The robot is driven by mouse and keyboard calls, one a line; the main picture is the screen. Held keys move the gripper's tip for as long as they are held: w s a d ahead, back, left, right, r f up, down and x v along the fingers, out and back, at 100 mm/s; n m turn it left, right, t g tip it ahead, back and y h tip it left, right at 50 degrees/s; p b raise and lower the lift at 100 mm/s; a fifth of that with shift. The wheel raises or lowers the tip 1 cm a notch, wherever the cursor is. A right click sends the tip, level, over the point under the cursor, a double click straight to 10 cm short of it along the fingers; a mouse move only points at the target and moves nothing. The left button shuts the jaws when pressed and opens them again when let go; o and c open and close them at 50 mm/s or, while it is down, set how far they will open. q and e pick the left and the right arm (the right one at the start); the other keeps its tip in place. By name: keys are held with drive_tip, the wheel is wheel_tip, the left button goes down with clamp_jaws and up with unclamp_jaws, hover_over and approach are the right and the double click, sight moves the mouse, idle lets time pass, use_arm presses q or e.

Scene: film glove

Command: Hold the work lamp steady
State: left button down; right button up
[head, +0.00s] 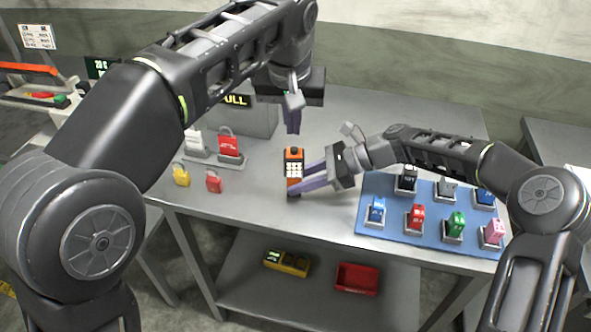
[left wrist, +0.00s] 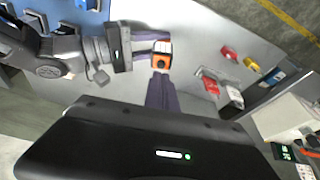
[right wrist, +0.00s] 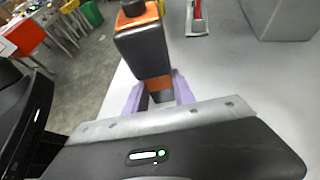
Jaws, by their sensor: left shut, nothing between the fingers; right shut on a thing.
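The work lamp (head: 293,171) is an orange and black upright block with a light panel of small squares and a dark knob on top. It stands near the front edge of the grey table (head: 270,205). My right gripper (head: 297,179) is shut on it from the right, with purple fingers at its sides. In the right wrist view, the lamp's dark back (right wrist: 143,50) rises between the fingers. In the left wrist view, its orange top (left wrist: 161,61) shows beyond my left fingers. My left gripper (head: 293,128) is shut and empty, pointing down above and behind the lamp.
Yellow (head: 181,174) and red (head: 213,181) padlocks lie left of the lamp. A red padlock (head: 229,146) stands farther back beside a grey box. A blue mat (head: 385,226) with several coloured blocks lies right. A red bin (head: 357,278) sits on the lower shelf.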

use_arm(q)
drive_tip(key=shift+a, duration=0.1)
idle(0.5)
wheel_tip(320, 180, up, 4)
drive_tip(key=n+t+h, duration=0.4)
drive_tip(key=h, duration=0.1)
hover_over(292, 155)
drive_tip(key=shift+r, duration=0.2)
drive_tip(key=shift+f, duration=0.1)
drive_tip(key=shift+f, duration=4.35)
drive_tip(key=shift+f, duration=0.4)
